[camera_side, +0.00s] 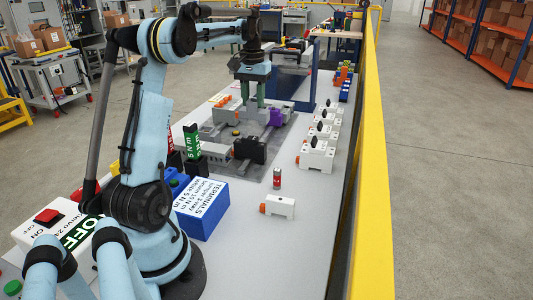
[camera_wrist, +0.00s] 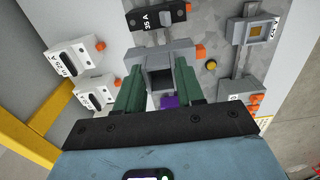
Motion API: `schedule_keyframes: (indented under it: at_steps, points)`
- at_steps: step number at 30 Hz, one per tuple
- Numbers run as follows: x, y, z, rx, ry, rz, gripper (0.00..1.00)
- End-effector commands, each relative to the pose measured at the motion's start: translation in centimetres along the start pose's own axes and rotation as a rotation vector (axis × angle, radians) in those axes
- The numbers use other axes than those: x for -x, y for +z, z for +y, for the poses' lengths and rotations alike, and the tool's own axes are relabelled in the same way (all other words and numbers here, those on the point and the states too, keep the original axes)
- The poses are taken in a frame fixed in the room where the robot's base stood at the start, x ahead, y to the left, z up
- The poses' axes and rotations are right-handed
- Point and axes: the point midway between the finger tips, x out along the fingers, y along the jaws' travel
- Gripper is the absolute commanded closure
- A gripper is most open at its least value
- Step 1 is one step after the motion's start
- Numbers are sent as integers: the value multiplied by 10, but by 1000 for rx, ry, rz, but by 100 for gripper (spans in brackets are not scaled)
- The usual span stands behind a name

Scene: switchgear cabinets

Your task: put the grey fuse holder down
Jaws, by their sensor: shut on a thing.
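The grey fuse holder (camera_wrist: 159,57) is between the green fingers of my gripper (camera_wrist: 158,88) in the wrist view. It is a grey block with a dark recess, and an orange tab shows at its right. In the side view my gripper (camera_side: 253,98) points down over the grey mounting plate (camera_side: 225,168), with its fingertips low among the parts there. The holder is hard to make out in that view. I cannot tell whether it touches the plate. A purple part (camera_side: 276,117) is close beside the fingers, and it also shows in the wrist view (camera_wrist: 169,102).
A black "35 A" holder (camera_wrist: 160,17) lies ahead in the wrist view; a black block (camera_side: 250,149) sits on the plate. White breakers (camera_side: 317,155) line the right side. A blue terminals box (camera_side: 202,207), white part (camera_side: 278,207) and small red cylinder (camera_side: 277,179) stand nearer.

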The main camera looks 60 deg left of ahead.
Motion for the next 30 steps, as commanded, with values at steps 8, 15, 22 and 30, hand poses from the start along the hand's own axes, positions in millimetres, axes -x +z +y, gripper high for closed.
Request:
schedule_keyframes:
  at_steps: [8, 15, 22, 30]
  points:
    - [36, 0, 0, 0, 0, 0, 99]
    - [49, 24, 49, -114, 0, 0, 99]
    - [67, 75, 117, -301, 0, 0, 99]
    - [84, 179, 192, -607, 0, 0, 99]
